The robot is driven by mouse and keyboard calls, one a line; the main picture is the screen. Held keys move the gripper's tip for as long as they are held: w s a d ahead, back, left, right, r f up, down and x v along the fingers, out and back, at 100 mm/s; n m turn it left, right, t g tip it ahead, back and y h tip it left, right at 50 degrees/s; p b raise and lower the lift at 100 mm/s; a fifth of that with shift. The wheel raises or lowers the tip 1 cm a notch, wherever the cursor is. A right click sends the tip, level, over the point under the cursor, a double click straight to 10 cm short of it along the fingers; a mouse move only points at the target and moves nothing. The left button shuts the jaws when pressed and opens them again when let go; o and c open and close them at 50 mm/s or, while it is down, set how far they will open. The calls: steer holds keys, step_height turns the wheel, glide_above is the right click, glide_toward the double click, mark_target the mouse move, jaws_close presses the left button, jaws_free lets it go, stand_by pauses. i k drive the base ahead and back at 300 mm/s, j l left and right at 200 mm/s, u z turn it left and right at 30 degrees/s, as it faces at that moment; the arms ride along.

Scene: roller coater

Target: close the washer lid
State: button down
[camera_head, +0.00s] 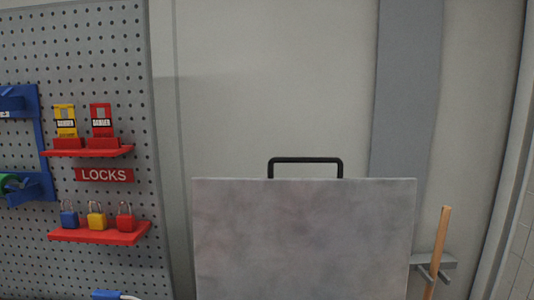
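The washer lid (303,240) is a flat grey panel standing raised in the lower middle of the head view, facing me. A black bar handle (305,160) sticks up from its top edge. The lid's lower edge and the washer body are out of the picture. My gripper is not in view, so its place relative to the lid cannot be seen.
A grey pegboard (75,80) at left carries red shelves with padlocks (97,219) and tags. A wooden handle (437,250) leans in a grey bracket (436,261) right of the lid. A plain wall (270,80) stands behind.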

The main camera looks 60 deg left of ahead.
mark_target(270, 238)
steer(key=k+l+u, duration=0.1)
steer(key=u, duration=0.4)
steer(key=k+l+u, duration=0.1)
steer(key=u, duration=0.35)
steer(key=i+l+u, duration=0.1)
steer(key=u, duration=0.5)
